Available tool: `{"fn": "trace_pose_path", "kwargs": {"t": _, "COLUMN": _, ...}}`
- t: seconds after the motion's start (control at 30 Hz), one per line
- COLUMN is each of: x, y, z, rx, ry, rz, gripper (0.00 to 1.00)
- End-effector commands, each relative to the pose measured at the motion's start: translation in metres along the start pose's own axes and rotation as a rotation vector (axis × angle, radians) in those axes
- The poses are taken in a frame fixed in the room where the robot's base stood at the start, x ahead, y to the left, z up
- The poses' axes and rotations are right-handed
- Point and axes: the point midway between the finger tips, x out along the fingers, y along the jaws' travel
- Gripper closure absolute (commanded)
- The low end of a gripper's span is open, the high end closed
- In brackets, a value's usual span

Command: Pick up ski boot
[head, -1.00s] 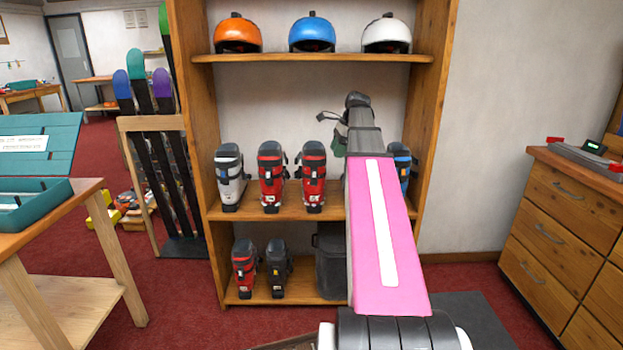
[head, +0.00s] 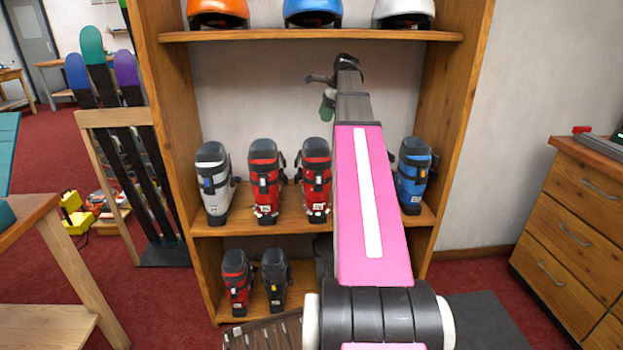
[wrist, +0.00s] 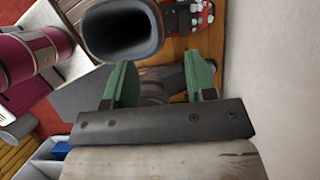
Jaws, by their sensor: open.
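Several ski boots stand on the wooden shelf unit in the head view. The middle shelf holds a white boot (head: 214,182), a red boot (head: 265,182), another red boot (head: 316,180) and a blue boot (head: 412,176). The bottom shelf holds a red boot (head: 236,283) and a black boot (head: 275,280). My gripper (wrist: 160,80) is open, its two green fingers apart with no boot between them.
The shelf unit's right upright (head: 453,130) and the upper shelf with helmets (head: 312,14) bound the space around the boots. Wooden drawers (head: 575,215) stand at right, a workbench (head: 35,215) at left. Red carpet lies between.

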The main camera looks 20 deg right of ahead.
Motion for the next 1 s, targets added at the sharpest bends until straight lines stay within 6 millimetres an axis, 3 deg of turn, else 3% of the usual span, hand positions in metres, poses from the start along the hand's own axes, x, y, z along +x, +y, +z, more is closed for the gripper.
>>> {"fn": "trace_pose_path", "kwargs": {"t": 0.4, "x": 0.051, "y": 0.001, "z": 0.0, "rx": -0.001, "ry": 0.0, "rz": 0.002, "gripper": 0.49}}
{"fn": "trace_pose_path", "kwargs": {"t": 0.63, "x": 0.064, "y": 0.003, "z": -0.001, "rx": -0.001, "ry": 0.0, "rz": 0.0, "gripper": 0.49}}
{"fn": "trace_pose_path", "kwargs": {"t": 1.0, "x": 0.107, "y": 0.005, "z": -0.004, "rx": 0.0, "ry": 0.0, "rz": 0.0, "gripper": 0.49}}
